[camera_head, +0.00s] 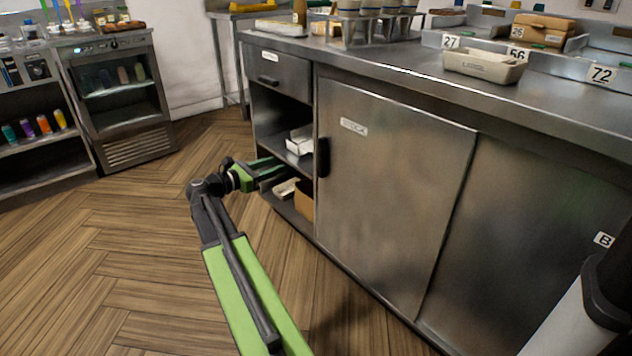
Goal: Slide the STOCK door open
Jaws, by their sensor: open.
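The metal sliding door (390,200) in the counter front bears a small white label (354,127), too blurred to read surely. Its dark upright handle (323,157) is at the door's left edge. My gripper (284,172) is to the left of the handle, in front of the open shelf bay, with its green fingers pointing right toward the cabinet. It is open and no object shows between the fingers. I cannot tell how far the fingertips are from the handle; they appear apart from it.
Left of the door, an open bay holds a white tray (300,140) and a cardboard box (305,200), below a drawer (280,77). A second panel (540,230) is right of the door. A glass-front fridge (125,90) stands far left. The wooden floor (120,260) is clear.

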